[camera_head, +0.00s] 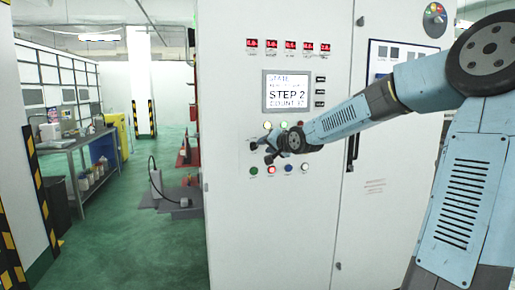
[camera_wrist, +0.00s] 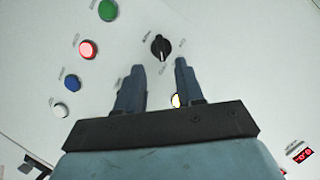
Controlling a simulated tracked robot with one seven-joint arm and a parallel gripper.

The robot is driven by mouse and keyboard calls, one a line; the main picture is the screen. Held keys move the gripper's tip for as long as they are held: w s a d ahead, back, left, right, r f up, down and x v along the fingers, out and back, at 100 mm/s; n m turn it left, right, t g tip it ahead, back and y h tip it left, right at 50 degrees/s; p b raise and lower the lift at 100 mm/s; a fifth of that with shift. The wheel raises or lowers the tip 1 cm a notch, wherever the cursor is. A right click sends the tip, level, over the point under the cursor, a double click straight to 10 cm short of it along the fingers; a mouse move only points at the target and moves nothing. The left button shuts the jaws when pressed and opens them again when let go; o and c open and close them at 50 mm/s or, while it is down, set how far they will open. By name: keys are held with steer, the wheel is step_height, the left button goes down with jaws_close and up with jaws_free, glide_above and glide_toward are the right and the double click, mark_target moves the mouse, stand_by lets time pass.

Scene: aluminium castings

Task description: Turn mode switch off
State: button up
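The black rotary switch (camera_wrist: 160,46) shows in the wrist view on the white panel, just beyond the gap between my fingertips. It has a pale pointer line; its labels are too small to read. My gripper (camera_wrist: 159,68) is open, its two dark fingers apart and pointing at the switch, with nothing between them. In the head view my gripper (camera_head: 262,152) is in front of the white control cabinet (camera_head: 230,220), below the display, and it hides the switch there. I cannot tell whether a fingertip touches the panel.
Green (camera_wrist: 107,10), red lit (camera_wrist: 88,49), blue (camera_wrist: 72,83) and white (camera_wrist: 61,110) buttons sit left of the switch in the wrist view. Open green floor lies left of the cabinet.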

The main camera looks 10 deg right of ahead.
mark_target(256, 146)
steer(key=shift+x, duration=3.15)
steer(key=shift+c, duration=0.2)
